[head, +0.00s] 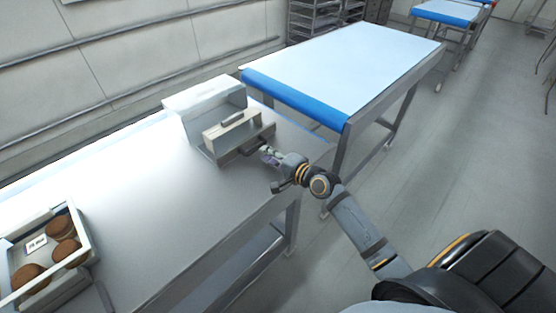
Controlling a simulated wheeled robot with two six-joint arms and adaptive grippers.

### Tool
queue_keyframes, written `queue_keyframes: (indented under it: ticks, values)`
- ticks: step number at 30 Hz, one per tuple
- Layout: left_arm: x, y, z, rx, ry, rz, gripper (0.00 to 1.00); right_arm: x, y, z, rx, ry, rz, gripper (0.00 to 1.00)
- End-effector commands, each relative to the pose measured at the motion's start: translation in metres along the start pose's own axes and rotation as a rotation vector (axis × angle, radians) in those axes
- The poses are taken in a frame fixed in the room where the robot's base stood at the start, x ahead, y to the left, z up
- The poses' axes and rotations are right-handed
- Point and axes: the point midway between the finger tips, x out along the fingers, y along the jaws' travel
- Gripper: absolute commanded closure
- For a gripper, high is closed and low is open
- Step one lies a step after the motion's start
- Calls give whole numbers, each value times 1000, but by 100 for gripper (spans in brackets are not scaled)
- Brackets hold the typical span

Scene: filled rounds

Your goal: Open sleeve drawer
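A white box-like drawer unit (205,98) sits at the far end of the steel table. Its grey front panel (245,149) stands out in front of the housing, so the drawer looks at least partly open. A beige block (232,123) with a dark strip on top shows between the panel and the housing. My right gripper (261,150) is at the outer face of the front panel, near its middle. Its fingers are small here, and I cannot tell whether they are closed on a handle. My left gripper is not in view.
A pale tray (85,237) with several brown round items and a small white label card (36,243) is at the near left. The steel table (165,195) between is clear. Another table (345,55) with a blue edge stands beyond. Floor is free at right.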

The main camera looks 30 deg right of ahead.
Motion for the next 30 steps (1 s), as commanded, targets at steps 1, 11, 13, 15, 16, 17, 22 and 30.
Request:
queue_keyframes:
  ticks: [1, 11, 13, 15, 16, 17, 22, 30]
  values:
    - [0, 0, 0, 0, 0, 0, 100, -14, 2, -1, -9, 0, 6, 77]
    - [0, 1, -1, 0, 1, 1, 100, -65, 1, -1, -4, 1, 1, 77]
    - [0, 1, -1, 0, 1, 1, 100, -68, 0, 0, -3, 0, 0, 77]
    - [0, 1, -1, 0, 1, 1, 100, -69, 0, 0, 0, -1, -1, 77]
    - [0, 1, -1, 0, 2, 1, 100, -69, 0, 0, 1, -1, -1, 77]
    - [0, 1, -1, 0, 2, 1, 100, -69, 0, 0, 1, -1, -2, 77]
    - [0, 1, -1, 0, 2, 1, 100, -69, 0, 0, 1, 0, -2, 77]
    - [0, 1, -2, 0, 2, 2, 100, -68, 0, 0, 0, 0, -1, 77]
